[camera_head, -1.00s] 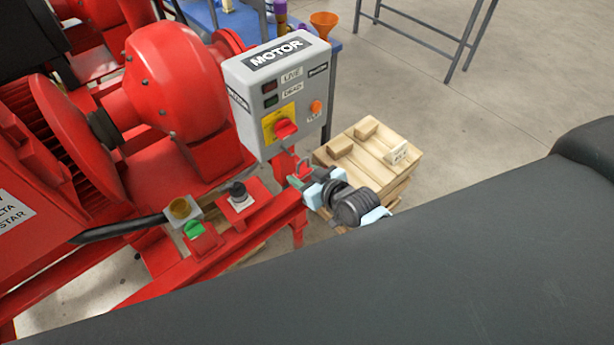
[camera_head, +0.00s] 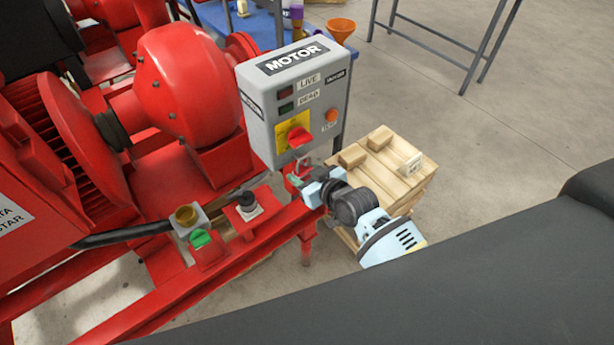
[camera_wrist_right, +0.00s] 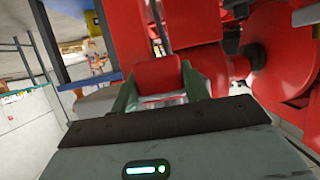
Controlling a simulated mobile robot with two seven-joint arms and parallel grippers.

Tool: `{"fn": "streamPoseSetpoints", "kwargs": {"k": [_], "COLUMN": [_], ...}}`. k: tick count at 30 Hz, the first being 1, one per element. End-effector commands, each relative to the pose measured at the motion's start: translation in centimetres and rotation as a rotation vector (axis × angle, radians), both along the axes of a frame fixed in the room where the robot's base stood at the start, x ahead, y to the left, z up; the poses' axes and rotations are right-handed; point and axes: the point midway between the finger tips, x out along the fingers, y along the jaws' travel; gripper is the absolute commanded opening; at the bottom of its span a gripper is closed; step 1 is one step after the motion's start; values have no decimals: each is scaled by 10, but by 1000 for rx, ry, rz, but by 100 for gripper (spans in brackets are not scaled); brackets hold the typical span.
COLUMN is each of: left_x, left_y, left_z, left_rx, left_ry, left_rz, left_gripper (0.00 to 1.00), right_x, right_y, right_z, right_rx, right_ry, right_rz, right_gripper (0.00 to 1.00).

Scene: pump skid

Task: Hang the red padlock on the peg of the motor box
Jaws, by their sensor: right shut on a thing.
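The grey motor box (camera_head: 262,110) stands at the centre of the head view, with a red switch handle (camera_head: 300,137) on a yellow plate. I cannot make out its peg. My right gripper (camera_head: 297,182) is just below the box's lower front, above the red skid frame. In the right wrist view the gripper's greenish fingers (camera_wrist_right: 160,88) are shut on the red padlock (camera_wrist_right: 158,72), one on each side. In the head view the padlock is small and partly hidden by the fingers; I cannot tell whether it touches the box. My left gripper is out of view.
The red skid rail (camera_head: 225,270) runs below the gripper, carrying a green knob (camera_head: 201,238) and a black knob (camera_head: 247,200). An orange funnel (camera_head: 340,29) stands on the blue bench. Open floor lies to the right.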

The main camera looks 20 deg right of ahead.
Motion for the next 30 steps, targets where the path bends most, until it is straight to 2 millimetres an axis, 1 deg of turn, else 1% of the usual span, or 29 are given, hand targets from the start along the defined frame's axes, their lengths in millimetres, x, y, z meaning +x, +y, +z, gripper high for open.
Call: {"fn": "streamPoseSetpoints", "kwargs": {"k": [6, 12, 30], "left_x": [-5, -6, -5], "left_y": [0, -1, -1], "left_z": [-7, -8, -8], "left_rx": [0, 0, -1], "left_ry": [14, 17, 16], "left_rz": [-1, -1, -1], "left_gripper": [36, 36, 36], "right_x": [9, 14, 15], "right_y": [3, 5, 6], "right_z": [-5, -8, -9], "right_rx": [0, -1, 1], "right_ry": [0, 0, -1], "right_rz": [1, 1, 1], "right_gripper": [15, 15, 15]}}
